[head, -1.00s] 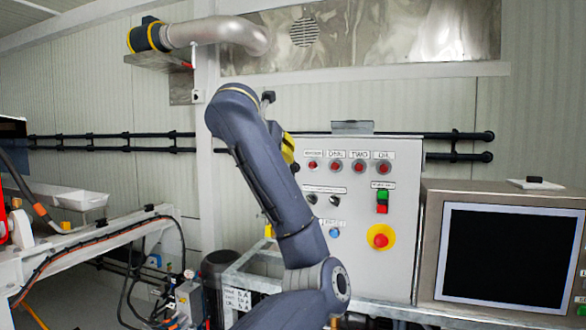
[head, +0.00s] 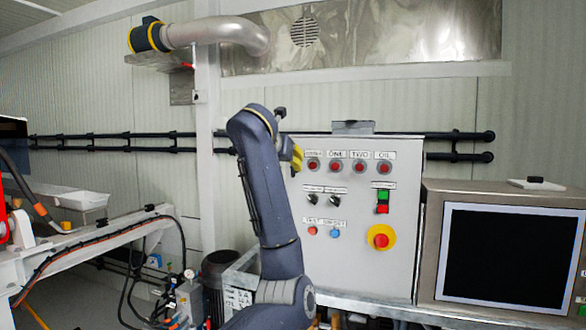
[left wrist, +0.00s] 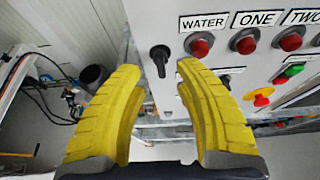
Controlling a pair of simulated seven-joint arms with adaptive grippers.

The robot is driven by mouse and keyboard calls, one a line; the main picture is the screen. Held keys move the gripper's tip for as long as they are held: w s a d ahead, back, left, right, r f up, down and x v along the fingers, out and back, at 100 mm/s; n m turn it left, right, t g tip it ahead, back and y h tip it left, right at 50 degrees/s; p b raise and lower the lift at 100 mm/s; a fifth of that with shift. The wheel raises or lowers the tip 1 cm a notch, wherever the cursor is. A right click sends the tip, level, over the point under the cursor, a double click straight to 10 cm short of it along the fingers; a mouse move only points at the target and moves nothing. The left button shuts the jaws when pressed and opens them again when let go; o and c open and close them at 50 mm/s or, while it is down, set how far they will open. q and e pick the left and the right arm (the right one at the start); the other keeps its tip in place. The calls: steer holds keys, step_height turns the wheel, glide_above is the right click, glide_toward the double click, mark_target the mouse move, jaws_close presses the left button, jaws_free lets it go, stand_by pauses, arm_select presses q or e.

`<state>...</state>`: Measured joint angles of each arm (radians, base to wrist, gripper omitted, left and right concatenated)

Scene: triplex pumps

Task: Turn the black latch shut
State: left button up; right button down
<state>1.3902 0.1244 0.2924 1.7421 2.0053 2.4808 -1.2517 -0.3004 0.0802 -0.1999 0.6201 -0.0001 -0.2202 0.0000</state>
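In the head view my left gripper (head: 296,156) is at the box's upper left edge, partly hidden by my arm. My right gripper is not in view.
The box front carries several red lamps (head: 336,166), black switches (head: 313,199) and a red emergency button (head: 381,237) on yellow. A monitor (head: 505,255) stands at right. Black rails (head: 105,135) run along the wall behind. A white frame (head: 90,235) stands at left.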

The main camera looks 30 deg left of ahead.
mark_target(292, 166)
arm_select(q)
steer(key=shift+x, duration=2.45)
steer(key=shift+c, duration=0.4)
jaws_close()
